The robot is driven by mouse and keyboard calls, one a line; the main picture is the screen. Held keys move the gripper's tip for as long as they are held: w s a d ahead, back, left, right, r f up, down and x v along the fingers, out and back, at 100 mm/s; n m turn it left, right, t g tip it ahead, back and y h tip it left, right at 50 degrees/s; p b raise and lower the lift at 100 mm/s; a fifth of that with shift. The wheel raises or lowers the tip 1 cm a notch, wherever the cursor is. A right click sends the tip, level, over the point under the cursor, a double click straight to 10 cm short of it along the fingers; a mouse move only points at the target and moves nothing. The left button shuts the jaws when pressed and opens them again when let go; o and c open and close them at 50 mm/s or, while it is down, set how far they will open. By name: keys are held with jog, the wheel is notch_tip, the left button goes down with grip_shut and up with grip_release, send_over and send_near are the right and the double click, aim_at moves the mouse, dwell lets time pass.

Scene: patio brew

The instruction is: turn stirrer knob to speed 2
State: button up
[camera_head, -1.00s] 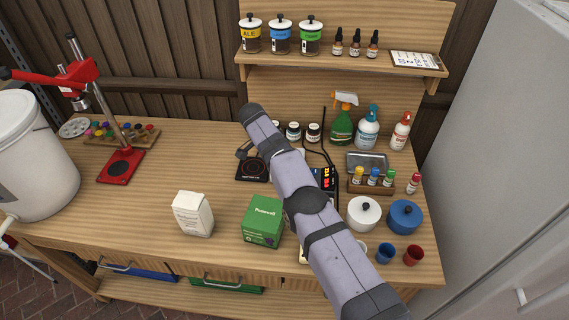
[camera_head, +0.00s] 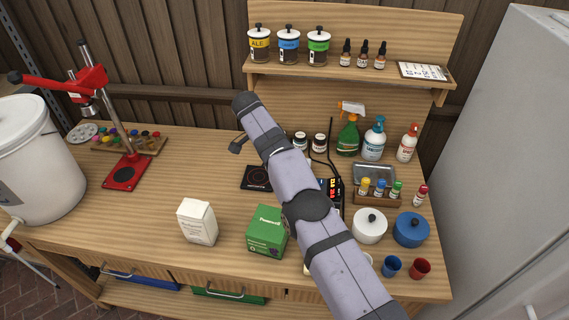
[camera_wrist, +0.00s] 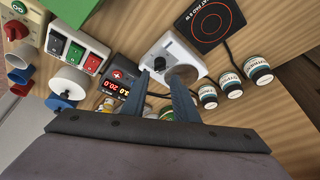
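The stirrer (camera_wrist: 185,50) is a white unit with a round grey plate in the wrist view. Its black knob (camera_wrist: 158,64) sits on its lower left part, and the knob's pointer setting is too small to read. My gripper (camera_wrist: 158,77) is open, with its two dark fingers apart and nothing between them. The fingertips lie just below the knob in the picture; I cannot tell how far above it they are. In the head view my arm hides the stirrer and my fingers.
A black plate with orange rings (camera_wrist: 210,22) lies beside the stirrer, with small jars (camera_wrist: 230,86) to the right. A controller with lit red digits (camera_wrist: 122,86) and a switch strip (camera_wrist: 77,48) stand left. A green box (camera_head: 267,232) and white carton (camera_head: 197,222) stand in front.

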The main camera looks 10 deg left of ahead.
jog(key=d+r+m+y+b, duration=0.15)
jog(key=d+r+b, duration=0.25)
jog(key=d+r, duration=0.65)
jog(key=s+a+f+n+y, duration=0.1)
jog(key=s+a+f+n, duration=0.1)
jog(key=f+n, duration=0.25)
jog(key=s+a+f+n+y, duration=0.1)
jog(key=s+a+f+n, duration=0.15)
jog(key=f, duration=0.35)
jog(key=w+n, duration=0.1)
jog(key=n, duration=0.1)
jog(key=w+a+n+t+y, duration=0.1)
jog(key=n, duration=0.2)
jog(key=w+a+n, duration=0.1)
jog(key=n, duration=0.2)
jog(key=shift+w+f, duration=0.1)
